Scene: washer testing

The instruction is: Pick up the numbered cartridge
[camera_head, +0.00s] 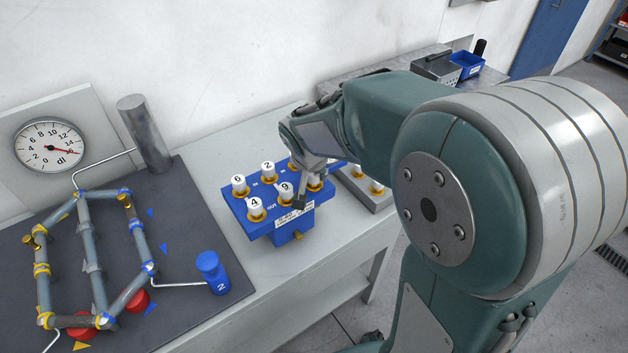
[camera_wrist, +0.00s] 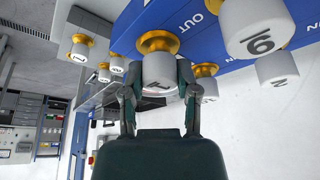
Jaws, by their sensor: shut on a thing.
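A blue block (camera_head: 270,225) on the bench holds several white cartridges with brass collars. In the head view the cartridges marked 6 (camera_head: 239,183), 2 (camera_head: 267,171), 4 (camera_head: 255,205) and 9 (camera_head: 286,190) show. My gripper (camera_head: 308,190) is over the block's right end and partly hides the cartridges there. In the wrist view my gripper (camera_wrist: 158,95) has its two fingers on either side of a white cartridge (camera_wrist: 158,72) and is shut on it. Its number is partly cut off. Its brass collar (camera_wrist: 157,42) still meets the blue block.
Neighbouring cartridges stand close around the held one. A grey block (camera_head: 362,190) with more cartridges is just right of the blue block. On the left are a pipe rig (camera_head: 88,250), a dial gauge (camera_head: 49,144), a metal cylinder (camera_head: 146,135) and a blue cylinder marked 2 (camera_head: 212,272).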

